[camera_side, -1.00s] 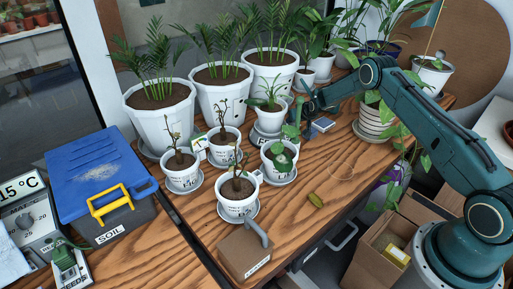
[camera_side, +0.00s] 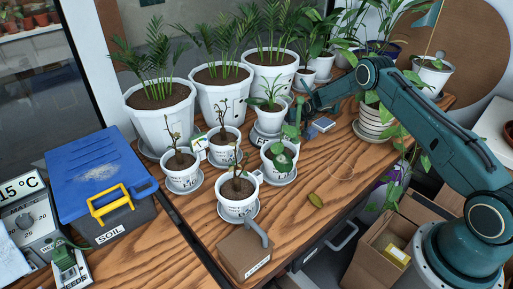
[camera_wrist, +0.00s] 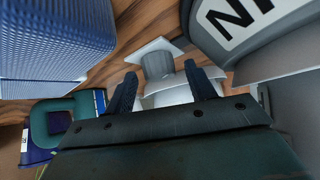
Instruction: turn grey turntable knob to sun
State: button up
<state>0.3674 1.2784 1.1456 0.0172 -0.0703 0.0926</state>
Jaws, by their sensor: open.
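In the wrist view a short grey cylinder (camera_wrist: 157,63), which looks like the turntable knob, stands on a pale square plate between my fingers. My gripper (camera_wrist: 162,87) is open, with one dark finger on each side of it; I cannot tell whether either touches. A grey curved body (camera_wrist: 275,35) with a partly visible white label lies at the upper right; I cannot read "sun" on it. In the side view my gripper (camera_side: 305,102) is low behind the small potted plants, near a white pot (camera_side: 271,119). The knob cannot be made out there.
A small blue box (camera_side: 322,124) lies just right of my gripper. Large palm pots (camera_side: 222,99) stand behind.

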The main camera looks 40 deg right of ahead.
jog(key=v, duration=1.3)
jog(key=shift+s+r, duration=0.25)
jog(key=shift+r, duration=0.05)
jog(key=shift+a, duration=0.1)
dwell(0.5)
jog(key=shift+d+f+n+y, duration=0.15)
jog(key=shift+d+n+y, duration=0.25)
jog(key=shift+d+n, duration=0.15)
jog(key=shift+d+f+n+y, duration=0.15)
jog(key=shift+d+n+y, duration=0.3)
jog(key=shift+d, duration=0.15)
jog(key=shift+s+d+r+n+y, duration=0.2)
jog(key=shift+d+n+y, duration=0.25)
jog(key=shift+d+n, duration=0.25)
jog(key=shift+s+d+r+n+t+y, duration=0.1)
jog(key=shift+d+n+t+y, duration=0.25)
jog(key=shift+n, duration=0.25)
jog(key=shift+a, duration=0.1)
